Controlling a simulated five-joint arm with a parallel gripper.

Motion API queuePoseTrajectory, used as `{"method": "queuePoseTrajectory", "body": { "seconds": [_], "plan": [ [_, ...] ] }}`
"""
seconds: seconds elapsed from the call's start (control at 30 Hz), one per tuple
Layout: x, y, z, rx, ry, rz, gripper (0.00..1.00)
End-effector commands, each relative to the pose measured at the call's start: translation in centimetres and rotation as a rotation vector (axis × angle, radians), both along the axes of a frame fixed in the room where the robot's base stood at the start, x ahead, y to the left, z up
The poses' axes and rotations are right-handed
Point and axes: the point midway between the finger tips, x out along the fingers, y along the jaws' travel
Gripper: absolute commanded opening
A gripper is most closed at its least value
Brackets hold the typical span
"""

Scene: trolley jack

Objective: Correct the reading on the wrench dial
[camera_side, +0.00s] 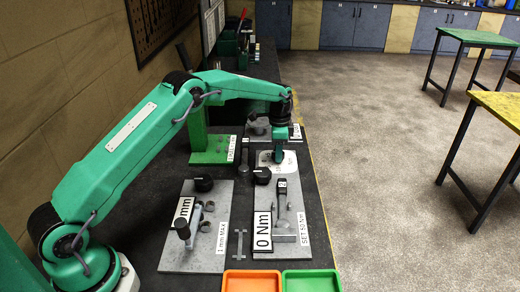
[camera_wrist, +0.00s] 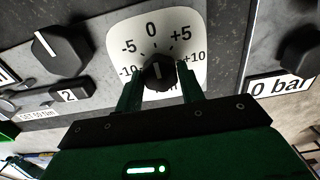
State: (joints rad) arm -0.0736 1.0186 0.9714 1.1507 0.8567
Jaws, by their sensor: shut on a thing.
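A white dial face (camera_wrist: 150,45) with marks from -10 to +10 fills the middle of the wrist view. It also shows in the side view (camera_side: 268,160) at the far end of a grey plate (camera_side: 298,245) marked "SET 50 Nm". A black knob (camera_wrist: 159,74) sits on it, its white line pointing up towards 0. My gripper (camera_wrist: 159,82) is shut on this knob, one finger on each side. In the side view my gripper (camera_side: 279,156) reaches down to the dial and hides the knob. A "0 Nm" sign (camera_side: 263,230) stands on the same plate.
Another black knob (camera_side: 262,176) is on the same plate, beside a tag "2" (camera_side: 282,186). A plate with a "mm" sign (camera_side: 183,213) lies to the left. Orange (camera_side: 252,271) and green (camera_side: 312,271) trays are in front. A "0 bar" sign (camera_wrist: 281,86) is at right.

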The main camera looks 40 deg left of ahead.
Motion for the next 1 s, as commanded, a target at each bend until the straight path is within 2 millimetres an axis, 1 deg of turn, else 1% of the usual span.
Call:
{"method": "queuePoseTrajectory", "body": {
  "seconds": [0.17, 0.37, 0.57, 1.0],
  "plan": [
    [-0.04, -0.04, 0.03, 0.000, 0.001, 0.025, 0.16],
    [-0.01, -0.04, 0.04, 0.000, 0.001, 0.101, 0.16],
    [0.01, -0.05, 0.06, 0.000, 0.001, 0.234, 0.16],
    [0.03, -0.06, 0.08, 0.000, 0.001, 0.599, 0.16]
  ]
}}
